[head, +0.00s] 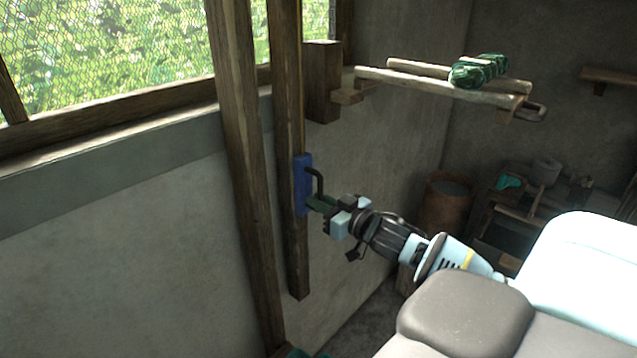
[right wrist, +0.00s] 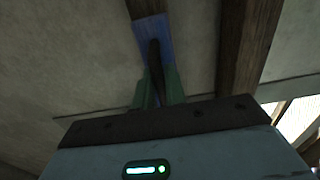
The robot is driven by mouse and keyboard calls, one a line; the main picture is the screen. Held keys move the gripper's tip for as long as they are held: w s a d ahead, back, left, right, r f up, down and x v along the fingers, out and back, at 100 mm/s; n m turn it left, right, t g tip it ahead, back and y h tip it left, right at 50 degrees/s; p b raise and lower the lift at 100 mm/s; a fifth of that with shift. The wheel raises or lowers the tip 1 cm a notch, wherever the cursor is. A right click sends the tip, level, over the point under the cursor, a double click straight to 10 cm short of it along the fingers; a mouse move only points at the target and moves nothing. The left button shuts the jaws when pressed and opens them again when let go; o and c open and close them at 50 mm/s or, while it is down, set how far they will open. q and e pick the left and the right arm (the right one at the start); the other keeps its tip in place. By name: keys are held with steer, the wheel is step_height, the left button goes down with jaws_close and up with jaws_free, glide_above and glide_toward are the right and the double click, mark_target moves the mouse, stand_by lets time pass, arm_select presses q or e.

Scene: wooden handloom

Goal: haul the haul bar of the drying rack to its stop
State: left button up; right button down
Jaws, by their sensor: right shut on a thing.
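The haul bar is a dark bent handle (head: 319,180) on a blue plate (head: 303,186), which sits on an upright wooden post (head: 291,110) by the wall. My right gripper (head: 318,202) is shut on the lower part of the handle. In the right wrist view the green fingers (right wrist: 157,90) stand on either side of the dark handle (right wrist: 154,58), with the blue plate (right wrist: 153,32) behind it. The drying rack (head: 440,82) is a frame of pale poles high on the wall, with green bundles (head: 480,70) on it. My left gripper is not in view.
A second wooden post (head: 240,150) stands just left of the handle's post. A mesh window (head: 110,50) is at the upper left. A rusty barrel (head: 446,208) and a wooden stand (head: 520,210) are at the right. The lower left wall is bare.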

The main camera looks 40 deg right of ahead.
mark_target(307, 208)
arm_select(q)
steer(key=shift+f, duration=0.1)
arm_select(e)
steer(key=shift+s+a+f, duration=0.1)
steer(key=shift+f, duration=0.5)
steer(key=shift+s+f+b, duration=0.1)
steer(key=shift+f+b, duration=0.25)
steer(key=shift+f, duration=0.5)
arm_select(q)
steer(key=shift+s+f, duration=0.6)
arm_select(e)
steer(key=shift+f, duration=0.25)
steer(key=shift+s+f, duration=0.1)
steer(key=shift+f, duration=0.05)
steer(key=shift+s+f+b, duration=0.25)
steer(key=shift+f+b, duration=0.25)
steer(key=shift+f, duration=0.15)
steer(key=c, duration=2.1)
jaws_free()
steer(key=shift+r, duration=0.1)
steer(key=o, duration=1.9)
steer(key=shift+r, duration=0.2)
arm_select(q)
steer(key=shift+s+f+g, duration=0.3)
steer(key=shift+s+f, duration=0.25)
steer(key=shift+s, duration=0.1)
